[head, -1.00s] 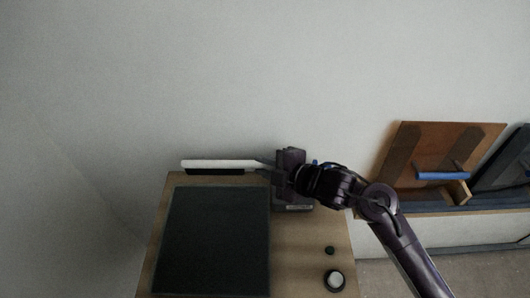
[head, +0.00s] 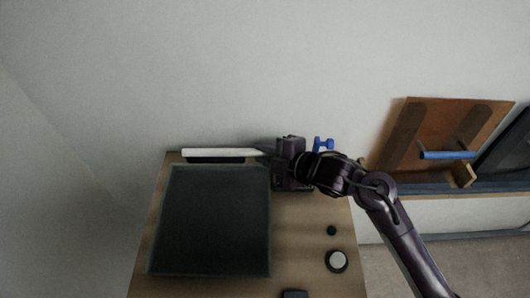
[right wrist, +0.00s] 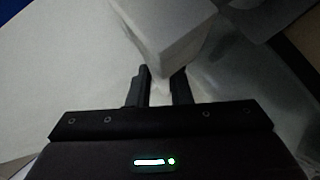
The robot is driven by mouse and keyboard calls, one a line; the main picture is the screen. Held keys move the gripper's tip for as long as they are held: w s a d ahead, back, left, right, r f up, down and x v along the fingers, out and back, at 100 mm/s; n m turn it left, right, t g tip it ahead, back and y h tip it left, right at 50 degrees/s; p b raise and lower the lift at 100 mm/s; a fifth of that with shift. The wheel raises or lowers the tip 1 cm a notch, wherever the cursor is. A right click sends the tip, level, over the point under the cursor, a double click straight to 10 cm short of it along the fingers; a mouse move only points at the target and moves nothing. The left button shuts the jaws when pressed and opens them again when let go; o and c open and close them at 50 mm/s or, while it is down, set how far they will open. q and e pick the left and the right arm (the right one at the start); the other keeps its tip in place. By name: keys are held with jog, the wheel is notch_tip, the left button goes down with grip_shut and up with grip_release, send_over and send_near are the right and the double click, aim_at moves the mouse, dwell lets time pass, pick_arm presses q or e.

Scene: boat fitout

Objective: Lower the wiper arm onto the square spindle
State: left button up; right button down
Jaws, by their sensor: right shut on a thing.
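The wiper arm appears as a long white bar (head: 218,153) at the back edge of the worktop, lying left to right. My right gripper (head: 264,150) is shut on its right end. In the right wrist view, the two dark fingers (right wrist: 159,88) meet a pale, blocky part (right wrist: 168,40) of what I hold. The square spindle is not distinguishable; my gripper and wrist may hide it. I cannot tell whether the bar touches anything below. My left gripper is not recognisable in view.
A large dark panel (head: 210,222) covers much of the wooden worktop (head: 310,235). A small black knob (head: 331,230) and a round white-topped part (head: 336,261) are at right. A blue fitting (head: 322,145) stands behind my wrist. A brown board (head: 435,130) leans farther right.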

jog(key=shift+f+b, duration=0.65)
jog(key=shift+f, duration=0.3)
jog(key=shift+f+b, duration=0.9)
jog(key=shift+f, duration=0.3)
jog(key=c, duration=1.2)
grip_release()
jog(key=shift+c, duration=0.2)
jog(key=shift+d, duration=0.1)
